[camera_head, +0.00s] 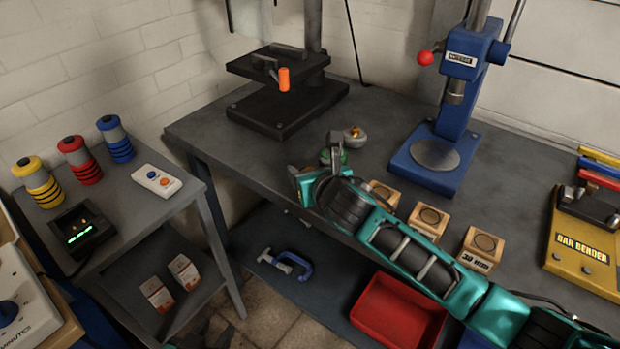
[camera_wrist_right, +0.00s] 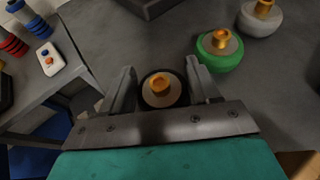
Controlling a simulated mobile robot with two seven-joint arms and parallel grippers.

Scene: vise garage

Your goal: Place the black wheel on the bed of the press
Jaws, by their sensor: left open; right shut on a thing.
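The black wheel (camera_wrist_right: 161,90), with a grey face and brass hub, sits between the two fingers of my right gripper (camera_wrist_right: 163,88) in the wrist view. The gripper is shut on it. In the head view my right gripper (camera_head: 306,187) is over the front edge area of the bench, and the wheel is hidden there. I cannot tell whether the wheel touches the bench. The blue press (camera_head: 460,85) stands to the right and further back. Its bed, a round grey plate (camera_head: 437,153), is bare. My left gripper is not in view.
A green wheel (camera_wrist_right: 219,50) and a white wheel (camera_wrist_right: 260,18) stand close by. Wooden blocks with round recesses (camera_head: 429,219) line the bench front. A black stand with an orange handle (camera_head: 284,78) is at the back left. A yellow bar bender (camera_head: 583,245) is at right.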

